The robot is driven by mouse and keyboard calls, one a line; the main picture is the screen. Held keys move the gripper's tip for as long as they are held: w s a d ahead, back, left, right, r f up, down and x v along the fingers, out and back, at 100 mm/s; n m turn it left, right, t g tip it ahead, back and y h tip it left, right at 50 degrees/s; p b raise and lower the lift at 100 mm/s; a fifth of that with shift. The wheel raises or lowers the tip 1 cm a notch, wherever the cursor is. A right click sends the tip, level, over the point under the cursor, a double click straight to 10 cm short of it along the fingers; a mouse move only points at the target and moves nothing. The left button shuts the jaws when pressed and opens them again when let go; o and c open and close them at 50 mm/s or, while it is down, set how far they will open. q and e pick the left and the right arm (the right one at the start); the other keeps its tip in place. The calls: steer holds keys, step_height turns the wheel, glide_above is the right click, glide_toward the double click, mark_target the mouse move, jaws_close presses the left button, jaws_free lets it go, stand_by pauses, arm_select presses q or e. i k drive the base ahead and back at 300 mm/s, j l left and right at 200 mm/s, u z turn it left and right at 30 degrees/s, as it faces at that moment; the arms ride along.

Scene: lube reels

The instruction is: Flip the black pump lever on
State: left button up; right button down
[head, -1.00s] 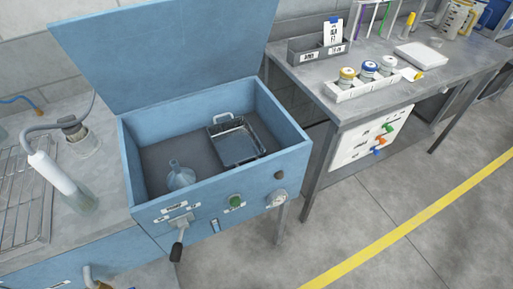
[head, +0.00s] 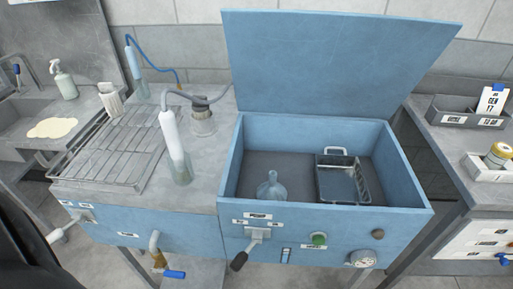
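The black pump lever (head: 241,259) is on the front of the open blue box (head: 340,224), below small labels at the front's left side. It hangs down and to the left from its metal pivot plate, with the black grip at the lower end. Nothing touches it. Neither of my grippers shows in the head view. A dark shape at the lower left edge may be part of my arm.
The front also has a green button (head: 319,239) and a gauge (head: 363,258). A pale-handled lever (head: 62,233) and a blue-handled valve (head: 174,274) are on the left cabinet. A funnel (head: 270,187) and a wire-handled tray (head: 340,180) are in the box.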

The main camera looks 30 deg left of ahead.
mark_target(238, 261)
steer(key=u, duration=1.05)
